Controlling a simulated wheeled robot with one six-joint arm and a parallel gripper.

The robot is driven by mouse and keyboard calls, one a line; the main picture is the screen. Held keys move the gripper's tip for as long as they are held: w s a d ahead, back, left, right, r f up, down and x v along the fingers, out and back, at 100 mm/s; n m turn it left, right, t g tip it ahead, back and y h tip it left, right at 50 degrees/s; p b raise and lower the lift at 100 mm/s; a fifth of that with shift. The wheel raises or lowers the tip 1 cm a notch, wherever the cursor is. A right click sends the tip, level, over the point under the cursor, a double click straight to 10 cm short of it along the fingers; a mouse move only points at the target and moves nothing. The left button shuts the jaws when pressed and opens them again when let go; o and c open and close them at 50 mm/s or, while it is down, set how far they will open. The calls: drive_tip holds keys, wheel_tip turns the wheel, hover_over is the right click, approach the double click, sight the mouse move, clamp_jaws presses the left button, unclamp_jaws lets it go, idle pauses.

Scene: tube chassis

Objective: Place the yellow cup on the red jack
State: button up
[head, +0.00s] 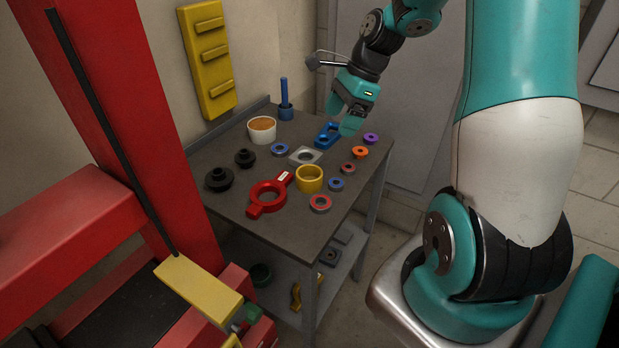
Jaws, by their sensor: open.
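The yellow cup (310,179) stands upright on the dark table top, near its right front part. Just left of it lies a red ring-shaped piece (267,197) with two arms and a white label; it lies flat. The large red frame (135,120) at the left may be the red jack, but I cannot tell which of the two is meant. My gripper (342,119) is open and empty, above the back right part of the table. It is behind and to the right of the cup, apart from it.
Around the cup lie a grey square plate (305,156), a blue ring (336,184) and a red-grey ring (320,204). Black knobs (219,179), a white tub (262,130) and a blue post (285,101) stand further left and back. A yellow rack (207,58) hangs on the wall.

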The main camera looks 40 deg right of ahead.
approach(309, 175)
drive_tip(key=shift+s+a+f+m, duration=0.3)
drive_tip(key=shift+s+a+f, duration=0.65)
drive_tip(key=shift+s+a, duration=0.15)
drive_tip(key=shift+w+a+p+x, duration=0.1)
drive_tip(key=shift+w+p+x, duration=0.1)
drive_tip(key=shift+x, duration=0.85)
drive_tip(key=shift+w+a+p+x, duration=0.1)
drive_tip(key=shift+p+x, duration=0.05)
drive_tip(key=shift+x, duration=0.9)
drive_tip(key=shift+w+a+p+x, duration=0.1)
drive_tip(key=shift+a+p+x, duration=0.1)
drive_tip(key=shift+x, duration=0.85)
drive_tip(key=shift+r, duration=0.2)
drive_tip(key=shift+c, duration=0.2)
drive_tip(key=c, duration=0.9)
drive_tip(key=shift+r, duration=0.1)
drive_tip(key=shift+r, duration=0.1)
wheel_tip(309, 175, up, 20)
drive_tip(key=shift+f, duration=0.2)
